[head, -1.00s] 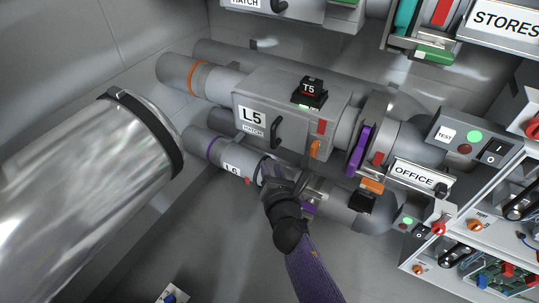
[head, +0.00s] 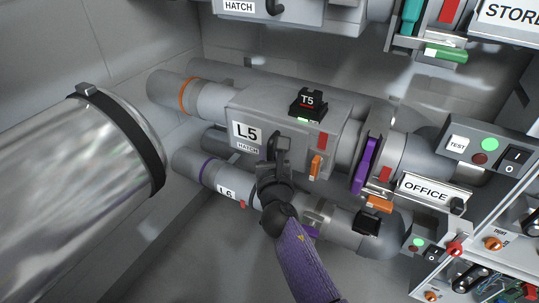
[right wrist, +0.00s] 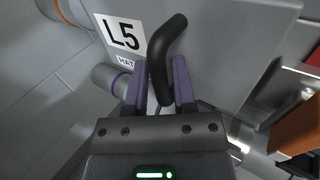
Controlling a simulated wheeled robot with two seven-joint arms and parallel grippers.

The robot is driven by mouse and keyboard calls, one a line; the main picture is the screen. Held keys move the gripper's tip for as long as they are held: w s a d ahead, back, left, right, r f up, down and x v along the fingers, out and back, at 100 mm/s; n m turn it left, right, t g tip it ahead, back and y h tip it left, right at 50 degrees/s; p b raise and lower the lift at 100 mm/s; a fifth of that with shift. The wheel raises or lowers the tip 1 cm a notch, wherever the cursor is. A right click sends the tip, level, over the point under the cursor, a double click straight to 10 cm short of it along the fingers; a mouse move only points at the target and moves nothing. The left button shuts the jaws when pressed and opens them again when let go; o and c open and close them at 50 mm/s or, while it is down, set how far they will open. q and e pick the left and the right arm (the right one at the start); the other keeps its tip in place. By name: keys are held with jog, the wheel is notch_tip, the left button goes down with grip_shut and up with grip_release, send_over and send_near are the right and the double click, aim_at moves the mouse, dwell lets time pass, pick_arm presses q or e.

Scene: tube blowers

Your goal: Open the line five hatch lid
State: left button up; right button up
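The line five hatch is a grey box (head: 240,104) labelled L5 and HATCH, in the middle of the head view. Its lid looks closed. A black bent handle (right wrist: 163,45) stands out from its front, beside the L5 label in the right wrist view. In the head view the handle (head: 273,143) is partly hidden by my right gripper (head: 279,150). In the right wrist view, the two purple fingers of my right gripper (right wrist: 160,82) stand apart on either side of the handle's lower part, with little room around it. My left gripper is out of view.
The L6 tube (head: 215,178) runs just below the hatch. A black T5 block (head: 308,103) sits on top of the box. An orange latch (head: 315,167) is right of the handle. A large shiny cylinder (head: 70,190) fills the left side.

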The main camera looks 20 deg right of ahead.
jog(key=shift+c, duration=0.3)
grip_shut()
dwell(1.1)
